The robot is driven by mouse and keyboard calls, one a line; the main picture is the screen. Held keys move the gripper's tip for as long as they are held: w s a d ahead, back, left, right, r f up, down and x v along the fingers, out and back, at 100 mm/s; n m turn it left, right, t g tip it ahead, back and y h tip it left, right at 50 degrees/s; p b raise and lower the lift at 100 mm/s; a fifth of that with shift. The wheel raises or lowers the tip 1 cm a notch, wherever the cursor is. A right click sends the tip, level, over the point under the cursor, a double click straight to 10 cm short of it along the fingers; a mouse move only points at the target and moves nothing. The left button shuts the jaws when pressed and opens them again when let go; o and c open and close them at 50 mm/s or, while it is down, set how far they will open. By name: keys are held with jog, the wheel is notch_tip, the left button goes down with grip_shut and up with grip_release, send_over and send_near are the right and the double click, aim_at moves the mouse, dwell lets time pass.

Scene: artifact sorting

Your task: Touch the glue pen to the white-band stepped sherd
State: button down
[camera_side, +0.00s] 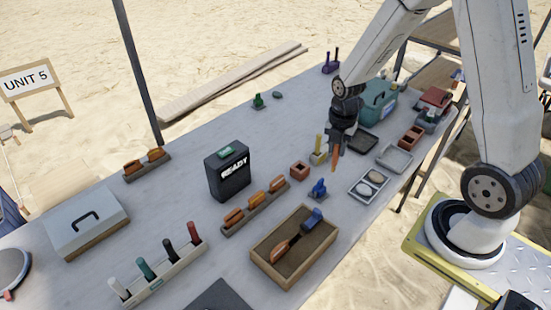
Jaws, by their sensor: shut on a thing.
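My gripper (338,147) is over the right part of the table, pointing down. It is shut on a slim orange thing (336,161) that hangs below its jaws; whether this is the glue pen or a sherd is unclear. A yellowish upright stick (319,141) stands in a small pale holder just left of it. Orange sherds (257,199) sit in a long rack mid-table, and others (155,155) in a rack at the far left. An orange sherd (280,252) with a blue clamp lies in a wooden tray (259,257). The white band cannot be made out on any sherd.
A black READY box (229,172) stands mid-table. A small brown block (300,169), a blue clamp (318,187) and a tray with pale round things (362,195) are near my gripper. A marker rack (157,280) is at the front left. Bare table lies behind the READY box.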

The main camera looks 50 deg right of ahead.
jog(key=s+a+g+y, duration=0.1)
jog(key=s+a+g, duration=0.1)
jog(key=a, duration=1.9)
jog(key=shift+a+f, duration=0.2)
jog(key=shift+a, duration=0.2)
jog(key=shift+w+f, duration=0.1)
jog(key=shift+f, duration=2.8)
jog(key=shift+f, duration=0.65)
dwell(1.0)
